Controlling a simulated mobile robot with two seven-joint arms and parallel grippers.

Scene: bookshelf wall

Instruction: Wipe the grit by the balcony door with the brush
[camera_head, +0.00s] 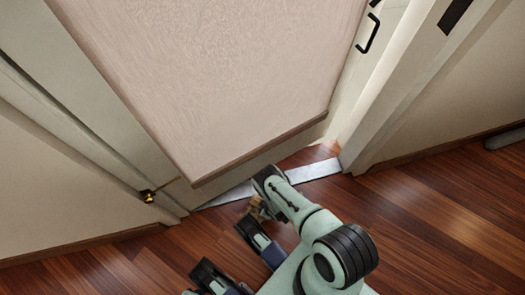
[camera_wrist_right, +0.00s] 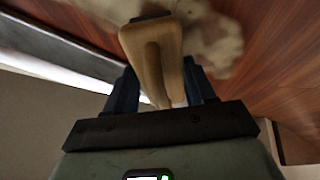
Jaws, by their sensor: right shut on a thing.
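My right gripper (camera_wrist_right: 155,85) is shut on the wooden handle of the brush (camera_wrist_right: 152,55). In the head view a small tan part of the brush (camera_head: 258,207) shows at the end of my right arm, by the threshold; the arm hides the rest. In the wrist view a pale, ragged patch (camera_wrist_right: 218,38) lies beyond the handle; I cannot tell whether it is grit or bristles. No grit shows clearly in the head view. The balcony door (camera_head: 235,75) stands behind the threshold. My left gripper (camera_head: 222,245) is open and empty at the bottom of the head view.
A grey metal threshold strip (camera_head: 314,170) runs along the foot of the doorway. The white door frame (camera_head: 385,115) stands to the right, with a black handle (camera_head: 368,34) near it. Bare wooden floor (camera_head: 445,205) is clear on the right. A dark object (camera_head: 505,138) lies at the right edge.

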